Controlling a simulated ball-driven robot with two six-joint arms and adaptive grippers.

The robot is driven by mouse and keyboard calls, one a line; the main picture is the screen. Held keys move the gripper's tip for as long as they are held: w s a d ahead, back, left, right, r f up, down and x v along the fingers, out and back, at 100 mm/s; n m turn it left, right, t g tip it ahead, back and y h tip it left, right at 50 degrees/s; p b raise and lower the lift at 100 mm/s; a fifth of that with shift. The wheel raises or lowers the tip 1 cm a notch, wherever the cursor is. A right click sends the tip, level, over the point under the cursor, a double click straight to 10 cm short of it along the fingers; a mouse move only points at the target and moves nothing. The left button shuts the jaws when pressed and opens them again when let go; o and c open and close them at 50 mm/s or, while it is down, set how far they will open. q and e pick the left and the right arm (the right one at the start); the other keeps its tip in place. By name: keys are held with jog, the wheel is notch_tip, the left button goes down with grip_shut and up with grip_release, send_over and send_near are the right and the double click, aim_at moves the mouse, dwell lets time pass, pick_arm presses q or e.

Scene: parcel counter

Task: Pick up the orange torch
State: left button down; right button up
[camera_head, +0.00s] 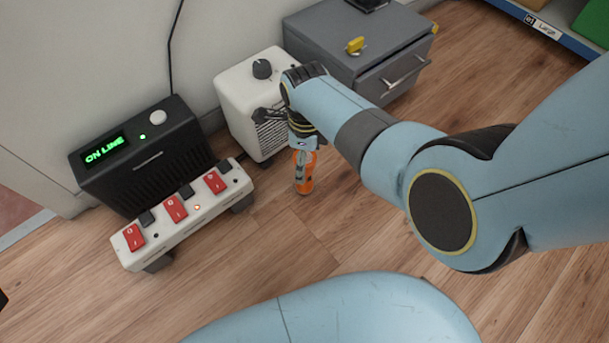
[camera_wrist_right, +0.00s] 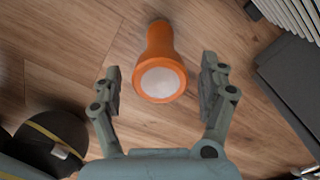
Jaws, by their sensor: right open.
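The orange torch (camera_head: 303,183) stands or lies on the wooden floor in front of the white heater box, partly hidden by my right gripper (camera_head: 302,165) in the head view. In the right wrist view the torch (camera_wrist_right: 160,65) shows its pale round lens toward the camera, with its narrower body reaching away. My right gripper (camera_wrist_right: 161,90) is open. Its two fingers are on either side of the torch's head, with a gap on both sides, and do not touch it. My left gripper does not show.
A white heater box (camera_head: 245,95) with a black knob stands just behind. A grey drawer cabinet (camera_head: 350,45) is behind to the right. A white power strip (camera_head: 185,215) with red switches and a black "ON LINE" box (camera_head: 150,165) are at left. Floor in front is clear.

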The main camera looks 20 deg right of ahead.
grip_shut()
dwell(0.5)
